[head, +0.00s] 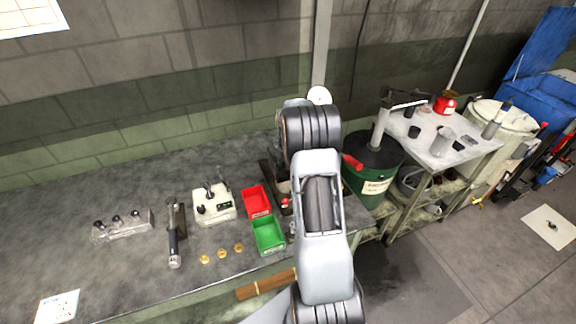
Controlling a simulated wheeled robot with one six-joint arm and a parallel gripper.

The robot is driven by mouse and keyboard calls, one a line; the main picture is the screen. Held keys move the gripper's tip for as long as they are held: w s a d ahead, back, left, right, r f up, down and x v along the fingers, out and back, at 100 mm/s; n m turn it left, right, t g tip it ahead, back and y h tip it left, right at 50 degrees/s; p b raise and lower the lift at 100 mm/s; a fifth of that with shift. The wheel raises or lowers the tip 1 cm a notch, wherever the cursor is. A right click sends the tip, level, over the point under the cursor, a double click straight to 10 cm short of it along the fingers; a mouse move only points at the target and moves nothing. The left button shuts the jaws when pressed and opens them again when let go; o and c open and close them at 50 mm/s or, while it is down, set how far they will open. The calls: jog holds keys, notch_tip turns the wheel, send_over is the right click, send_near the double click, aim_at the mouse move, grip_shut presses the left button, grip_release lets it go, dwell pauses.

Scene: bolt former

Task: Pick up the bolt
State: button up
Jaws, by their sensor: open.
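I cannot make out the bolt with certainty. Several small brass-coloured pieces (221,253) lie in a row on the grey bench (130,262), left of the green bin; they are too small to identify. My arm rises from the bottom of the head view and covers the bench's right end. My gripper is not visible; the arm links hide that area. A dark machine part (268,178) and a small red-topped piece (286,203) show just left of the arm, partly covered.
A red bin (257,190) and a green bin (281,248) stand left of my arm. Right are a green drum (370,202) and a cluttered cart (478,150).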

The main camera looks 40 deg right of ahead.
jog(key=shift+f, duration=0.35)
jog(key=c, duration=1)
jog(key=shift+r, duration=0.15)
notch_tip(320, 180, up, 10)
jog(key=shift+f+b, duration=0.1)
jog(key=shift+b, duration=0.9)
jog(key=shift+c, duration=0.2)
